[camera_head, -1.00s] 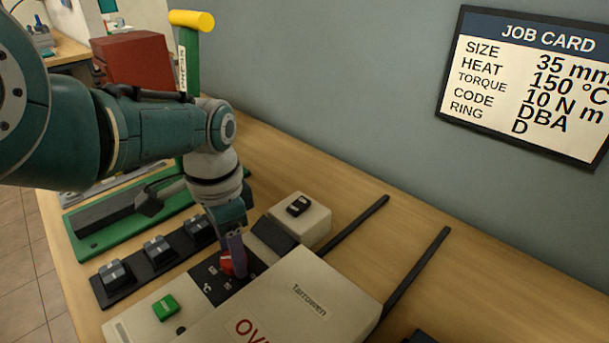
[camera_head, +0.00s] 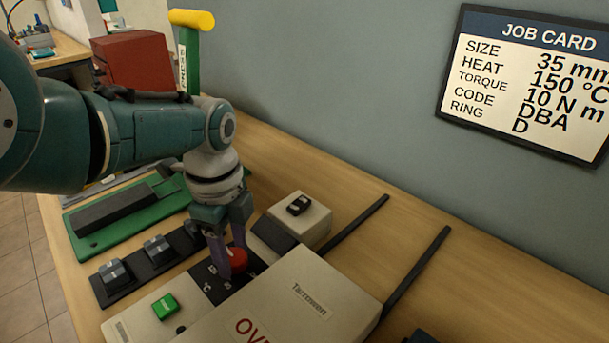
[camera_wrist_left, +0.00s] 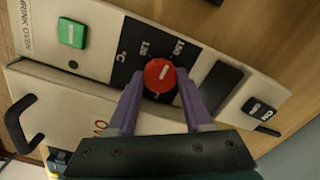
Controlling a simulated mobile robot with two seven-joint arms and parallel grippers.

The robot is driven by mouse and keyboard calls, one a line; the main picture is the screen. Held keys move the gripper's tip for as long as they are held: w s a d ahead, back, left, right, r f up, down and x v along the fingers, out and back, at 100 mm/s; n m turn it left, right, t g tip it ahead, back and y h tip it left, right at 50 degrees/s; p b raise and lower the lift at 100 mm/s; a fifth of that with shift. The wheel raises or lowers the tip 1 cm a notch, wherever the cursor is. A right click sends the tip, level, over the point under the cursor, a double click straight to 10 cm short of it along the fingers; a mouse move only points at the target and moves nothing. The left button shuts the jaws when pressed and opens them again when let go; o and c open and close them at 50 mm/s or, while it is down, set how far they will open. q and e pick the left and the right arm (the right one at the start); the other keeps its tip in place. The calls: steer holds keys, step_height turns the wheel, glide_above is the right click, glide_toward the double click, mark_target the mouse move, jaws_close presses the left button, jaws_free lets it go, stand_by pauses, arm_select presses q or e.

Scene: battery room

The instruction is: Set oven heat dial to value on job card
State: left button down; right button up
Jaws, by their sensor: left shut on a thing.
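The job card (camera_head: 530,85) on the wall reads HEAT 150 °C. The red heat dial (camera_wrist_left: 159,75) sits on the black panel of the cream shrink oven (camera_head: 305,310). My left gripper (camera_wrist_left: 161,88) is shut on the dial, one purple finger on each side, pointing down at the panel. In the head view the fingers partly cover the dial (camera_head: 237,260). My right gripper is out of view.
A green button (camera_head: 165,306) and a cream box with a black switch (camera_head: 299,206) flank the dial panel. A row of dark blocks (camera_head: 115,274), a green tool base (camera_head: 95,243) and a yellow-handled press (camera_head: 192,50) stand left. Bare bench lies along the wall.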

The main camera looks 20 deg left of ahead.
mark_target(233, 256)
arm_select(q)
steer(key=shift+r+m, duration=0.1)
steer(key=shift+m, duration=1.1)
steer(key=shift+c, duration=1.5)
jaws_free()
step_height(233, 256, up, 8)
steer(key=p, duration=0.6)
steer(key=shift+r+p, duration=0.2)
steer(key=shift+p, duration=0.2)
steer(key=shift+r, duration=0.75)
